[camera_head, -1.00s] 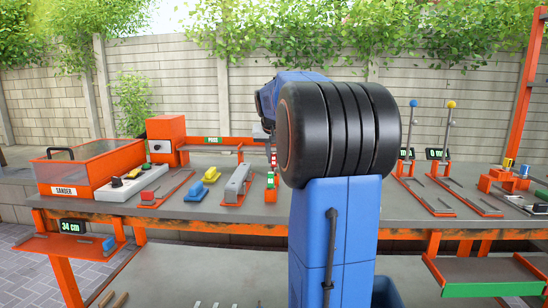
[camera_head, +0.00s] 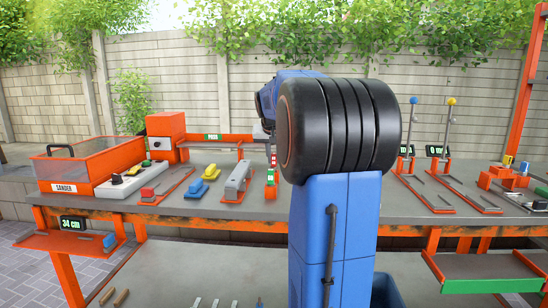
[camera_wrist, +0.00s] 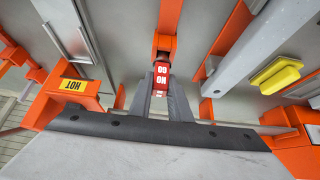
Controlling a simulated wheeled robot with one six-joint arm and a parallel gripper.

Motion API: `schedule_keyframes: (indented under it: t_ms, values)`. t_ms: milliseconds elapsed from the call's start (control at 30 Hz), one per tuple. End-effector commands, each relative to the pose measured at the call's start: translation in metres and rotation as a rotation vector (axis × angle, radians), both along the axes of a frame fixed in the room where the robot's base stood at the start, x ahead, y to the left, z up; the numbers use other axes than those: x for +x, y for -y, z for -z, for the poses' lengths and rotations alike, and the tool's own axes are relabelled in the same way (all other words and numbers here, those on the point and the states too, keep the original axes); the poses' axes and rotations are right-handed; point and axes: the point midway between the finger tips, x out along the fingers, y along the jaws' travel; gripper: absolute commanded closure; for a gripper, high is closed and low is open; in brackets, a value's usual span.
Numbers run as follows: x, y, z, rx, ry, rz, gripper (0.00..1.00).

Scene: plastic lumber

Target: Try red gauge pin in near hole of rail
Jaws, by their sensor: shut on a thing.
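In the wrist view, my gripper (camera_wrist: 160,102) is shut on the red gauge pin (camera_wrist: 161,76). Its red top reads NO GO, upside down in the picture, and its lower end is hidden. The pin appears close to an orange holder (camera_wrist: 166,30); I cannot tell whether they touch. The grey rail (camera_wrist: 240,55) lies to the right of the pin, apart from it. It also shows in the head view (camera_head: 237,181) on an orange base. The rail's near hole cannot be made out. In the head view my arm hides most of the gripper.
A yellow block (camera_head: 197,190) and a blue block (camera_head: 211,172) lie left of the rail. The orange sander (camera_head: 88,168) stands at the far left. In the wrist view, an orange part labelled HOT (camera_wrist: 75,88) stands left of my gripper.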

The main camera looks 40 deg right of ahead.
Motion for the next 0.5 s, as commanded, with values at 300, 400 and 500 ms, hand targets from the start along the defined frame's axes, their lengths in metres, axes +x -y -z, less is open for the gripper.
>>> schedule_keyframes:
  t_ms: [300,400,500]
  values:
    - [0.0001,0.0001,0.0037,0.000,0.000,0.000,1.00]
    - [0.0000,0.0000,0.0049,0.000,0.000,0.000,1.00]
    - [0.0000,0.0000,0.0062,0.000,0.000,0.000,1.00]
